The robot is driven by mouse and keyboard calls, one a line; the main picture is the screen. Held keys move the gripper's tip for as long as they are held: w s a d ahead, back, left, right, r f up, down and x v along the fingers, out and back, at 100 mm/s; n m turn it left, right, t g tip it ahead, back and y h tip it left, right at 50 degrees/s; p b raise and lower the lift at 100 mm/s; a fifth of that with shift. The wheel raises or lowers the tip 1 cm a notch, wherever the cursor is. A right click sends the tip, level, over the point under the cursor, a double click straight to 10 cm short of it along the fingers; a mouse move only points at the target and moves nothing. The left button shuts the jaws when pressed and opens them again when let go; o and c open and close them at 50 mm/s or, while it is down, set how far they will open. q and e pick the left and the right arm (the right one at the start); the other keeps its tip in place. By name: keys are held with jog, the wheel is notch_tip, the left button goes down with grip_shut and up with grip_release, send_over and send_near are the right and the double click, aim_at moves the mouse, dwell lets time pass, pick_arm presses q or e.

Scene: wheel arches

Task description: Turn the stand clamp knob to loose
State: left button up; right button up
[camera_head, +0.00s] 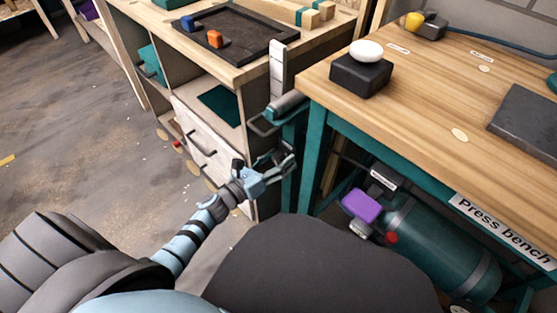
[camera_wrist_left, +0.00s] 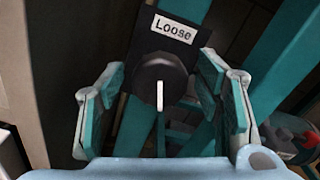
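The stand clamp knob (camera_wrist_left: 162,75) is a dark round dial in the left wrist view. Its white pointer line runs towards the bottom of the picture, away from a white "Loose" label (camera_wrist_left: 173,28) on the dark plate above it. My left gripper (camera_head: 284,161) is open, with one finger on each side of the knob in the wrist view. Gaps show between the pads and the knob, so I see no grip. In the head view the gripper is low beside the teal bench frame, and I cannot make out the knob there. My right gripper is not in view.
The press bench (camera_head: 450,95) stands at right, with a black box carrying a white button (camera_head: 362,73). A teal tank (camera_head: 440,245) with a purple part (camera_head: 361,206) is below. A drawer cabinet (camera_head: 205,140) is left of the gripper. Open floor (camera_head: 80,140) lies further left.

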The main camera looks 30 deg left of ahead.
pick_arm(q)
jog(key=c, duration=1)
jog(key=shift+c, duration=0.2)
